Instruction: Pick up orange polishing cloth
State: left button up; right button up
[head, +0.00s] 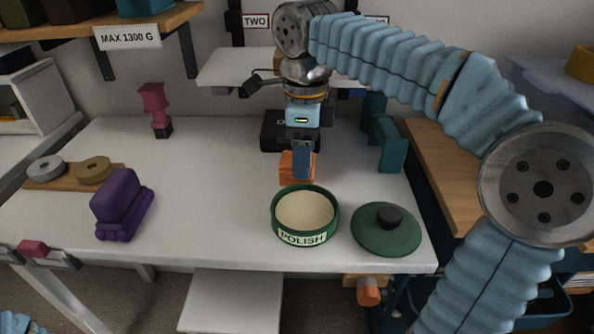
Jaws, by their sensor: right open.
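An orange item (287,170), which I take to be the polishing cloth, is on the white table behind the round green tin marked POLISH (305,238). My right gripper (302,172) points down directly at the orange item. Its fingers hide the middle of it, and orange shows on both sides. The gripper is open. I cannot tell whether its fingers touch the item. My left gripper is out of view.
A green lid with a dark knob (386,238) lies right of the tin. A black box (273,131) is behind the gripper, and teal blocks (391,153) stand right. A purple object (120,203) is at left. The table (210,190) is clear between purple object and tin.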

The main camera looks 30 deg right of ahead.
notch_tip(320, 180, down, 3)
jog(key=shift+r, duration=0.1)
jog(key=c, duration=0.7)
jog(key=shift+c, duration=0.2)
jog(key=shift+w+r, duration=0.1)
jog(key=shift+r, duration=0.35)
notch_tip(320, 180, up, 3)
jog(key=shift+f, duration=0.1)
jog(key=s+a+r, duration=0.1)
jog(key=s+r, duration=0.8)
jog(key=s, duration=0.5)
jog(key=shift+a+p, duration=0.2)
jog(key=shift+p, duration=0.25)
jog(key=shift+r, duration=0.1)
